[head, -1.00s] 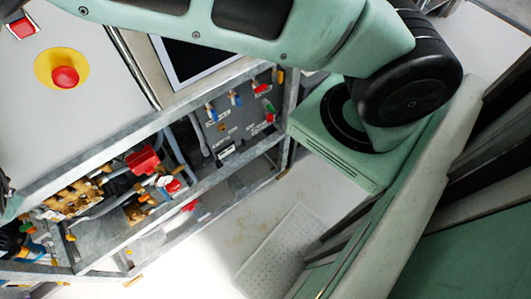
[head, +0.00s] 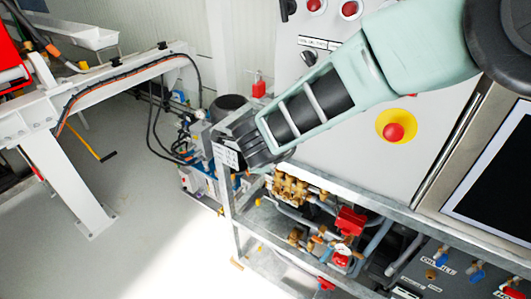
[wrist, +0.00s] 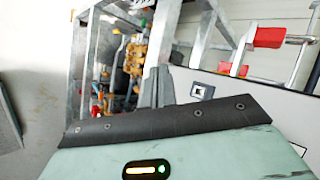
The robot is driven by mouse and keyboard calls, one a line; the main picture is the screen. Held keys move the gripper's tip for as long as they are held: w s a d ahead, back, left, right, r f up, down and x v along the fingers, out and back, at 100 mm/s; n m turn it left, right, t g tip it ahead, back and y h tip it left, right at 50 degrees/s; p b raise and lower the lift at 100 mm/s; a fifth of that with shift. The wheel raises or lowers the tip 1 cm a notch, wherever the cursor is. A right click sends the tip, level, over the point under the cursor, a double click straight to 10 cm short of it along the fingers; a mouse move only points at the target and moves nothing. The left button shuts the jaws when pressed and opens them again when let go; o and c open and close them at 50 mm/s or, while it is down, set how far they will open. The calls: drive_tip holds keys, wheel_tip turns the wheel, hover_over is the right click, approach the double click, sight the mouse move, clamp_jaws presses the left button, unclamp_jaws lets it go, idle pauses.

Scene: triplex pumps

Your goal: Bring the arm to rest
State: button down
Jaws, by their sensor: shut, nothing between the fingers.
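My arm (head: 415,55) reaches from the upper right of the head view, in front of the white control panel (head: 440,115). Its black wrist joint (head: 262,142) is near the panel's lower left edge, above the pump frame. The fingers cannot be made out in the head view. In the wrist view my gripper (wrist: 157,73) shows as two narrow grey fingers close together beyond the black-edged mint-green hand. It is shut and empty. Whether it touches anything cannot be told.
A metal pump frame (head: 370,255) with brass fittings (head: 290,190) and red valves lies below the arm. A yellow-ringed red button (head: 393,131) and a dark screen (head: 500,175) are on the panel side. A white steel stand (head: 70,170) stands left; floor (head: 130,215) between is clear.

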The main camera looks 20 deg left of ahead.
drive_tip(key=s+d+r+n+g+y+b, duration=0.3)
drive_tip(key=s+d+r+n+y+b, duration=0.15)
drive_tip(key=s+d+r+n, duration=0.4)
drive_tip(key=s+d+f+n+g+h+b, duration=0.1)
drive_tip(key=s+d+f+n+h, duration=0.1)
drive_tip(key=d, duration=0.7)
drive_tip(key=s+d+f+n+g+h+b, duration=0.2)
drive_tip(key=s+d+n, duration=0.4)
drive_tip(key=s+d, duration=0.3)
drive_tip(key=s+d+f+n+g+h+b, duration=0.1)
drive_tip(key=s+d+f+n+h, duration=0.3)
drive_tip(key=d, duration=0.6)
drive_tip(key=shift+s+f+g+b, duration=0.4)
drive_tip(key=shift+s+f+g, duration=0.1)
drive_tip(key=shift+s+g, duration=0.25)
